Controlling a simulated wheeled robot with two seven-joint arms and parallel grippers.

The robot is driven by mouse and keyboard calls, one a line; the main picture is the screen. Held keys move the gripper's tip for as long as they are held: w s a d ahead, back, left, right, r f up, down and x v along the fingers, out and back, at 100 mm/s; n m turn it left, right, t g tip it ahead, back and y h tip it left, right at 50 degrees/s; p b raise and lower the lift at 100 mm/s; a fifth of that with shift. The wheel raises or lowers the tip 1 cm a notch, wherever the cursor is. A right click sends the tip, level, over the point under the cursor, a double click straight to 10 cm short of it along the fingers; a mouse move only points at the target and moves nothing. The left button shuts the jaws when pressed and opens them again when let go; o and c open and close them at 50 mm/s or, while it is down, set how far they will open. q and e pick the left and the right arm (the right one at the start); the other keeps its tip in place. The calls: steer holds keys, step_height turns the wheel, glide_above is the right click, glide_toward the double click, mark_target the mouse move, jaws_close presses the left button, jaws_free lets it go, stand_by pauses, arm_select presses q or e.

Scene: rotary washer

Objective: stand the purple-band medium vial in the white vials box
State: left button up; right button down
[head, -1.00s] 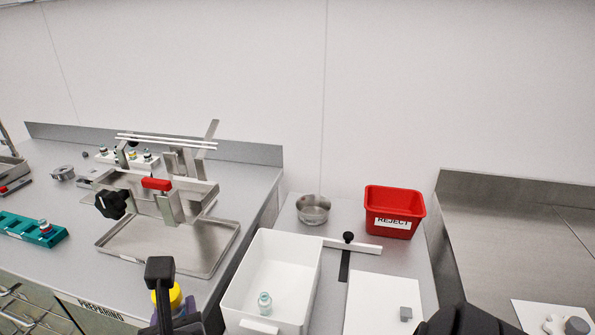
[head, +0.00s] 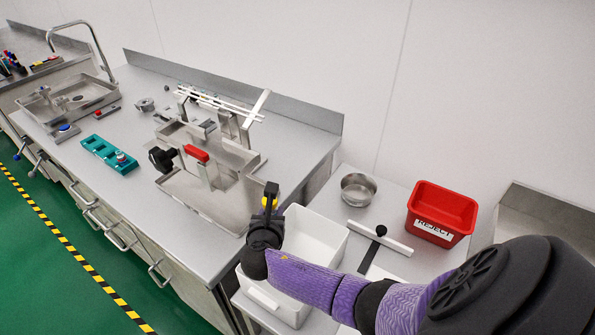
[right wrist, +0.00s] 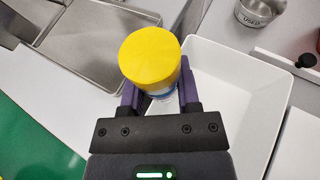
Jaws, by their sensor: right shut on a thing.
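My right gripper (head: 266,212) is shut on a yellow-capped vial (head: 270,202), held beside the left rim of the large white box. In the right wrist view the yellow cap (right wrist: 150,58) faces the camera between the purple fingers. Only a sliver of pale glass and a bluish strip shows below it, so I cannot tell the band colour. The white box (head: 318,238) stands on the low table, partly behind my right arm. In the right wrist view the box (right wrist: 240,80) lies just right of the fingers, its visible floor bare. My left gripper is out of view.
The steel stand with tray (head: 210,195) is left of the gripper. A teal rack (head: 108,155) with a vial sits further left. A steel bowl (head: 358,190), a black-knobbed bar (head: 392,242) and the red REJECT bin (head: 441,212) are to the right.

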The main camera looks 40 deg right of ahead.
steer(key=s+d+f+p, duration=0.2)
steer(key=d, duration=0.4)
steer(key=shift+m+g+h, duration=0.4)
steer(key=shift+m, duration=0.1)
steer(key=f+b, duration=0.8)
steer(key=f, duration=0.3)
steer(key=shift+d+b, duration=0.2)
steer(key=shift+b, duration=0.15)
steer(key=shift+r, duration=0.25)
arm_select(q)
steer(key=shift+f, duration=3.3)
arm_select(e)
steer(key=shift+f+b, duration=0.35)
steer(key=shift+f, duration=0.25)
steer(key=shift+c, duration=1.6)
jaws_free()
steer(key=p, duration=0.1)
steer(key=r, duration=0.1)
steer(key=r+p, duration=0.1)
steer(key=shift+s+a+r+p, duration=0.15)
steer(key=shift+s+a+p, duration=0.1)
steer(key=shift+a+p, duration=0.1)
arm_select(q)
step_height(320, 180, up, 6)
steer(key=p, duration=0.3)
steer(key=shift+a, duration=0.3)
arm_select(e)
steer(key=v, duration=0.6)
steer(key=shift+s+a+f, duration=0.2)
steer(key=shift+s+f, duration=0.05)
